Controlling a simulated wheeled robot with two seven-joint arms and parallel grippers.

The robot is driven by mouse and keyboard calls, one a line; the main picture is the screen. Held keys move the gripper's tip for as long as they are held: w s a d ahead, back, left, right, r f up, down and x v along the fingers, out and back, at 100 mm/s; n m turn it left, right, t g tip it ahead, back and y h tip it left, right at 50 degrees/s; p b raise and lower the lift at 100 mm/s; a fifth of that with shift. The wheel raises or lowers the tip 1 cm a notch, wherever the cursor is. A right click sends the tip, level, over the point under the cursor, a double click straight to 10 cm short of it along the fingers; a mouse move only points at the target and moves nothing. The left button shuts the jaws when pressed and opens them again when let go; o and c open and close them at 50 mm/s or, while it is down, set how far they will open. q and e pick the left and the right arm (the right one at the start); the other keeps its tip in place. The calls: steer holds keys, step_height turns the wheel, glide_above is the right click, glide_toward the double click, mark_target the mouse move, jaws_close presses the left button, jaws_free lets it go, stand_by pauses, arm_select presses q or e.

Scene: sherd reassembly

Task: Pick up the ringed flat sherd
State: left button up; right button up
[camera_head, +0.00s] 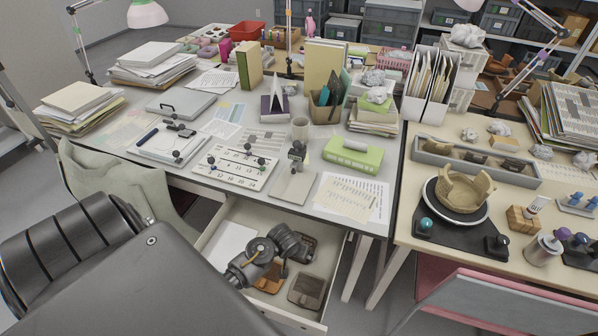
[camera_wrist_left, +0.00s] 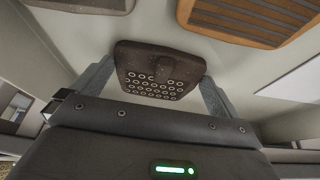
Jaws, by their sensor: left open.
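The ringed flat sherd (camera_wrist_left: 158,72) is dark brown, with rows of small pale rings on its near part. In the left wrist view it lies between the spread fingers of my left gripper (camera_wrist_left: 155,88), with no clear contact. In the head view my left gripper (camera_head: 288,245) is down in the open drawer (camera_head: 215,222). A dark sherd (camera_head: 305,246) shows partly behind it there; its rings cannot be made out. My right gripper is not in view.
An orange-brown ridged sherd (camera_wrist_left: 250,18) and a plain brown sherd (camera_head: 306,291) lie close by in the drawer. White paper (camera_head: 232,243) lies at its left. The drawer walls and the cluttered desk edge (camera_head: 270,199) border the gripper.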

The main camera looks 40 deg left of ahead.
arm_select(q)
steer(key=c, duration=0.7)
